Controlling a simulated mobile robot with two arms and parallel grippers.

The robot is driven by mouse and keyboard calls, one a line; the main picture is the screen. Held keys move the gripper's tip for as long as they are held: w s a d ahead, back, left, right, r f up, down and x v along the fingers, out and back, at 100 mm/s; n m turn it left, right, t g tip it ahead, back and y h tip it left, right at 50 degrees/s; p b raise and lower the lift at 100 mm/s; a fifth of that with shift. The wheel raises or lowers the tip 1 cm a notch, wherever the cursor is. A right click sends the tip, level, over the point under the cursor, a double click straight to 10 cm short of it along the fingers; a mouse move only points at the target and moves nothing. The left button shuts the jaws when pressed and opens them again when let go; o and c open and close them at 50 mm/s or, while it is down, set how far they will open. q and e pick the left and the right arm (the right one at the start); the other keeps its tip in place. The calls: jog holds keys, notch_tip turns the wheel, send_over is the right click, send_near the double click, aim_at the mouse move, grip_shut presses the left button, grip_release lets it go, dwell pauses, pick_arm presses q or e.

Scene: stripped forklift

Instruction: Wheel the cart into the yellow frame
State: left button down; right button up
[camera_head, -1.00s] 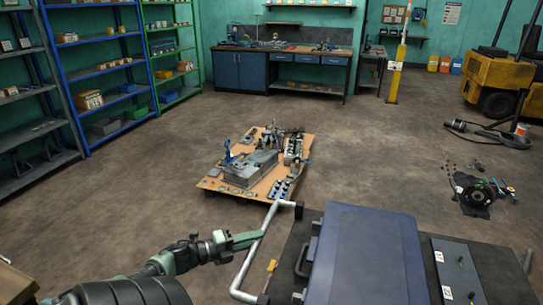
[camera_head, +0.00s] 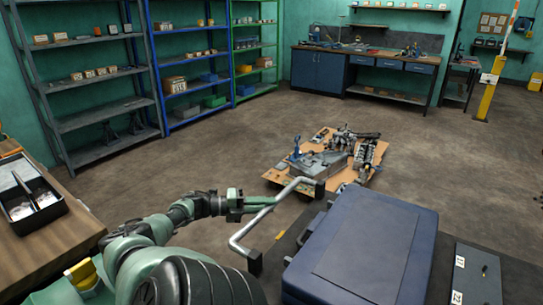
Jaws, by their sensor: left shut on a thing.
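The cart (camera_head: 519,282) is at the bottom right, a dark flat top with a blue case (camera_head: 365,245) lying on it. Its bent silver handle (camera_head: 245,229) sticks out to the left. The cart's wheels are hidden. No yellow frame shows on the visible floor. My right gripper is out of view.
A low board (camera_head: 290,183) with metal parts lies on the floor just beyond the handle. Shelves (camera_head: 95,85) line the left wall, and a wooden table (camera_head: 45,225) stands at the left. A workbench (camera_head: 365,70) is at the back. Floor at the right is clear.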

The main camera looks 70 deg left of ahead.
pick_arm(q)
jog(key=shift+w+d+f, duration=0.15)
jog(key=shift+d+f, duration=0.15)
jog(key=shift+d, duration=0.1)
jog(key=c, duration=1.3)
grip_release()
jog(key=shift+w, duration=0.1)
jog(key=shift+o, duration=0.2)
jog(key=shift+w+a, duration=0.1)
jog(key=shift+a, duration=0.05)
jog(key=shift+s+a+r, duration=0.1)
jog(key=shift+s+r, duration=0.05)
jog(key=shift+s, duration=0.3)
jog(key=f+v, duration=0.1)
jog(key=v, duration=0.5)
jog(key=shift+s+r+p, duration=0.4)
jog(key=shift+r+p, duration=0.05)
jog(key=shift+w+a, duration=0.1)
jog(key=shift+a, duration=0.1)
